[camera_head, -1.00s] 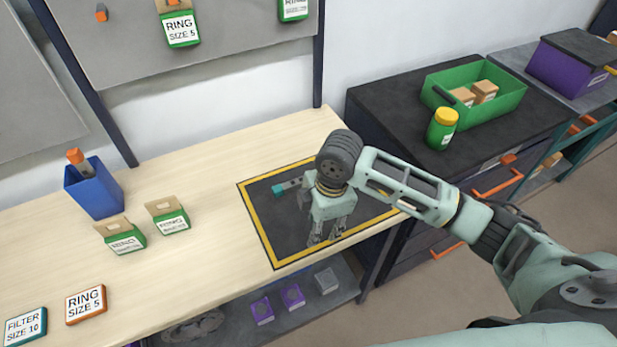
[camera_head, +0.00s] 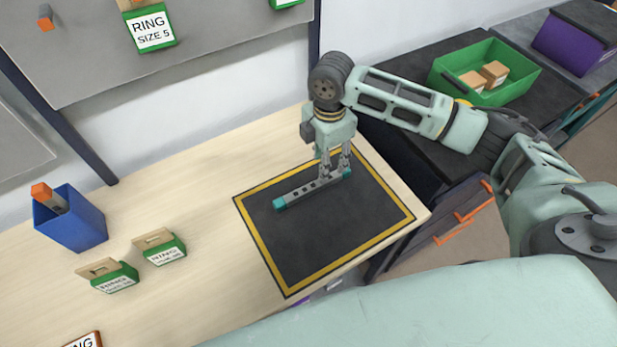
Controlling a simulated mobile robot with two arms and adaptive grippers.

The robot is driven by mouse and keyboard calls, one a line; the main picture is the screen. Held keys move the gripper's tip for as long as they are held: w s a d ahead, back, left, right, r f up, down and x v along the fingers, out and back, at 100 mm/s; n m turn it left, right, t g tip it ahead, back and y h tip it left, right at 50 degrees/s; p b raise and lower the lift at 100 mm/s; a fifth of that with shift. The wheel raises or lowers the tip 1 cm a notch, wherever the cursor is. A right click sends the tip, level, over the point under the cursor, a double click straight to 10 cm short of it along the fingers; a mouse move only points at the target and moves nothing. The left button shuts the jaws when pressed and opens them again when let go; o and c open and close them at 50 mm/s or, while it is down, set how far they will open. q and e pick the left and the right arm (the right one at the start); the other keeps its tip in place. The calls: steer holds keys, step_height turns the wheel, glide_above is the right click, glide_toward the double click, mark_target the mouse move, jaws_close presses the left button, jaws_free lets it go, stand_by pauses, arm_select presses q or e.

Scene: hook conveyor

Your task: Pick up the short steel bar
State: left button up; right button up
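The short steel bar (camera_head: 303,190) is grey with dark holes and teal ends. It lies at a slant on the black mat (camera_head: 330,235) with a yellow border, on the wooden workbench. My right gripper (camera_head: 335,174) points down at the bar's right end. Its two fingers are apart, with the fingertips at the bar, partly overlapping it in the view. I cannot tell whether they touch it. My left gripper is not in view.
A blue bin (camera_head: 78,228) with an orange-tipped item and green ring boxes (camera_head: 165,253) stand on the left of the bench. A green crate (camera_head: 500,90) stands on the dark cabinet at right. The front of the mat is clear.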

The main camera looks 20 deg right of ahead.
mark_target(313, 188)
steer(key=f+p, duration=0.1)
steer(key=f, duration=0.1)
steer(key=s+f+p, duration=0.1)
steer(key=shift+s+f, duration=0.1)
steer(key=shift+f, duration=0.3)
steer(key=shift+w+f, duration=0.2)
steer(key=shift+f, duration=1.15)
steer(key=c, duration=0.3)
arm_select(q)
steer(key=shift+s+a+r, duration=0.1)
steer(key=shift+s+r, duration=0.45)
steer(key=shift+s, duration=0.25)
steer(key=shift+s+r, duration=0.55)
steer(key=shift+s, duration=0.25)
arm_select(e)
jaws_close()
